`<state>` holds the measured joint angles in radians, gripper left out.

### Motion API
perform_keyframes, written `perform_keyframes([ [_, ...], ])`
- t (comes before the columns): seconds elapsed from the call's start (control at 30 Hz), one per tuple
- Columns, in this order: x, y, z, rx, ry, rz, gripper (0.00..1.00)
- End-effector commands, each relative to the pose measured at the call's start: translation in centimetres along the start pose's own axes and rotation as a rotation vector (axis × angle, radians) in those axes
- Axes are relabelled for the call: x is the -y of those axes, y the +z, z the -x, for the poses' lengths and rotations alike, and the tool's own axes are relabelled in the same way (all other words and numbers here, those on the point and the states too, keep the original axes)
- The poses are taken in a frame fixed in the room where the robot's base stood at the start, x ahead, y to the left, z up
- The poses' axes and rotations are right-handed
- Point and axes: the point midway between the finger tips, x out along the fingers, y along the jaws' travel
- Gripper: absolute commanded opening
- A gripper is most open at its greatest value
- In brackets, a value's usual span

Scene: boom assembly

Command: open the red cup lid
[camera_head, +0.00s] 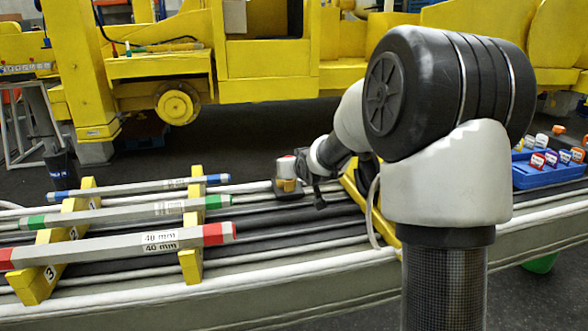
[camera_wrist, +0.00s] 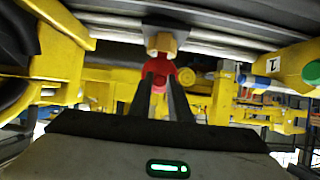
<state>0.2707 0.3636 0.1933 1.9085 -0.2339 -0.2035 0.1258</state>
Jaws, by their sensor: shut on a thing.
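A small red-topped piece, which I take for the red cup lid (camera_head: 287,159), shows left of my arm in the head view, above a pale and yellowish block. In the wrist view, red of the lid (camera_wrist: 160,70) shows between and just beside my dark fingertips, and a tan-yellow block (camera_wrist: 162,43) lies just beyond them. My gripper (camera_wrist: 161,77) is shut on the red piece. It is small and partly hidden by the wrist in the head view. The fingers cover part of the lid, and I cannot tell whether it is loose.
Grey rods with red (camera_head: 219,233), green (camera_head: 218,201) and blue (camera_head: 218,179) ends lie on yellow racks (camera_head: 40,270) at the left. A blue tray (camera_head: 548,174) with several coloured tags stands at the right. Yellow machinery (camera_head: 265,70) fills the back.

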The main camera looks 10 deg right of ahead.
Motion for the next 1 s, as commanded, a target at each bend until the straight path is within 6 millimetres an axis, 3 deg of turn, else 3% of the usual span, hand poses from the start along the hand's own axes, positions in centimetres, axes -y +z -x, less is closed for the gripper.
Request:
perform_keyframes([
  [0.03, 0.0, 2.2, -0.4, 0.044, -0.001, -0.003, 0.0],
  [0.07, 0.0, 2.2, -0.4, 0.044, -0.001, -0.003, 0.0],
  [0.1, 0.0, 2.1, -0.4, 0.043, -0.001, -0.003, 0.22],
  [0.2, 0.0, 2.0, -0.4, 0.039, -0.001, -0.003, 0.36],
  [0.47, 0.0, 1.4, -0.2, 0.03, 0.0, -0.002, 0.36],
  [0.63, -0.1, 1.1, 1.1, 0.028, 0.001, -0.003, 0.36],
  [1.0, -0.1, 0.5, 9.8, 0.029, 0.003, -0.001, 0.36],
])
